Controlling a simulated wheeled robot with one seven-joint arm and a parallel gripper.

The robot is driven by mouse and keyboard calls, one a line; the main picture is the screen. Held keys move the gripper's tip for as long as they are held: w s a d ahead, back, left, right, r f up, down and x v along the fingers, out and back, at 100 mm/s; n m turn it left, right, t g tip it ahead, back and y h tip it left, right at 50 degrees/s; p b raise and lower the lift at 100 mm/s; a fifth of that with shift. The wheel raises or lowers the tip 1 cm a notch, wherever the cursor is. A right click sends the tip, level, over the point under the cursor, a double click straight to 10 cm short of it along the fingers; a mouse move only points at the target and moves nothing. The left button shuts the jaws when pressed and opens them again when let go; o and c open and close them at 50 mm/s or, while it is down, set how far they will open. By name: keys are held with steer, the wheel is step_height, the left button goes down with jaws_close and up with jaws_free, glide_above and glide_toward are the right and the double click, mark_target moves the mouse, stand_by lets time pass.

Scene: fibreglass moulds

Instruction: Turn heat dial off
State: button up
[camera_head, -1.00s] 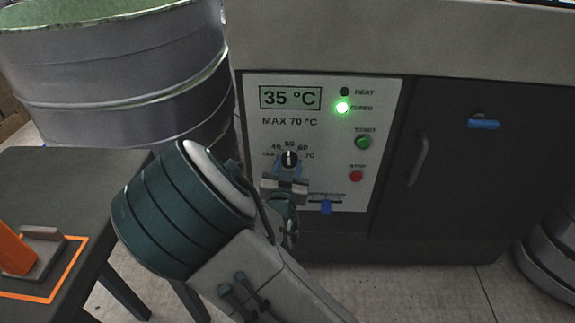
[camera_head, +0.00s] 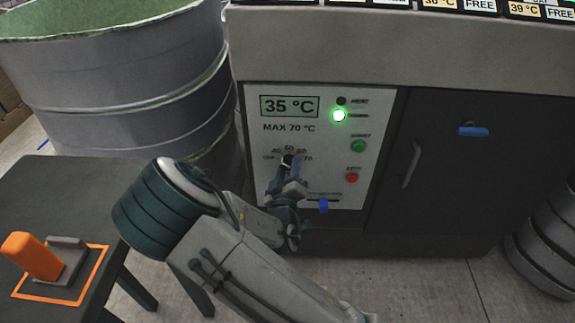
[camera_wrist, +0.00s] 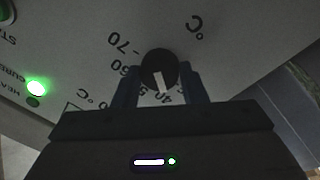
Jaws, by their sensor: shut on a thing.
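The heat dial (camera_head: 288,160) is a black knob with a white pointer line on the white control panel (camera_head: 262,192), with numbers up to 70 around it. In the wrist view the dial (camera_wrist: 159,69) sits between the two blue fingers of my gripper (camera_wrist: 160,84). My gripper also shows in the head view (camera_head: 290,170), shut on the dial. The pointer aims near the 40 to 50 marks in the wrist view; its exact mark is hard to read. The display (camera_head: 289,106) reads 35 °C. The green lamp (camera_head: 339,115) is lit, and the heat lamp (camera_head: 341,101) above it is dark.
A green button (camera_head: 359,146), a red button (camera_head: 352,178) and a blue slider (camera_head: 323,205) sit right of and below the dial. A dark table (camera_head: 60,190) with an orange-handled tool (camera_head: 35,257) stands at left. A large drum (camera_head: 130,90) stands behind it.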

steer(key=n+p, duration=0.2)
steer(key=n, duration=0.3)
stand_by(0.5)
steer(key=o, duration=1)
steer(key=shift+c, duration=0.2)
steer(key=shift+s, duration=0.15)
